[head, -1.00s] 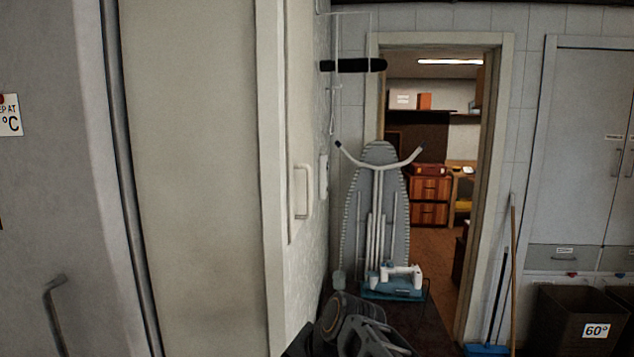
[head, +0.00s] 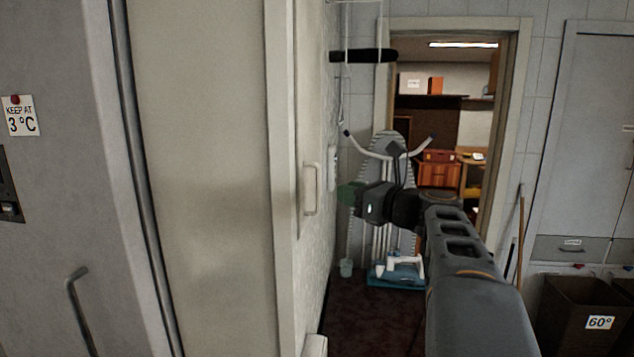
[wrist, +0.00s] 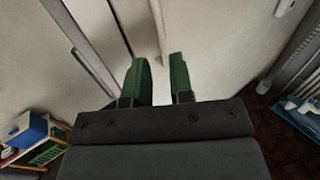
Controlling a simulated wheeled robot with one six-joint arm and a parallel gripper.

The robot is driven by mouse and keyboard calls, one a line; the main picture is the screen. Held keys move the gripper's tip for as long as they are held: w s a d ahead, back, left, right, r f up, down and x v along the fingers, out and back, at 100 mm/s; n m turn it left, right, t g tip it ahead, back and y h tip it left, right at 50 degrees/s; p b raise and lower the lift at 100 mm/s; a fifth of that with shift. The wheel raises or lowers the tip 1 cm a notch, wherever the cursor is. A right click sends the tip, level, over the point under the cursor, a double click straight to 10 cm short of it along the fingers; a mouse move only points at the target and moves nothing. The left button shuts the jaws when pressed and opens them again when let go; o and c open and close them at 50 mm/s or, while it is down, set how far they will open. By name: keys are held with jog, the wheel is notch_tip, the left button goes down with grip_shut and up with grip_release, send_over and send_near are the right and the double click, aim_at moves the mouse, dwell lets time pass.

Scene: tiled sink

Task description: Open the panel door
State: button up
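The panel door (head: 306,120) is a pale panel set in the wall, seen almost edge-on in the head view. Its cream bar handle (head: 311,190) stands upright on it. The door looks shut. My gripper (head: 348,193) is to the right of the handle in the head view, its green fingertips towards the wall and apart from the handle. In the wrist view my gripper (wrist: 161,78) has its two green fingers apart with nothing between them. A narrow cream strip beyond the fingertips may be the handle (wrist: 158,30); I cannot tell for sure.
A grey fridge-like door (head: 60,200) with a metal handle is at left. An ironing board (head: 385,150) stands beyond my arm, by an open doorway. A brown bin (head: 580,305) and a grey cupboard (head: 590,130) are at right. Dark floor lies clear below my gripper.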

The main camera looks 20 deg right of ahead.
jog(key=p, duration=0.2)
send_over(318, 208)
jog(key=shift+w+d, duration=0.1)
jog(key=shift+w, duration=0.25)
grip_shut()
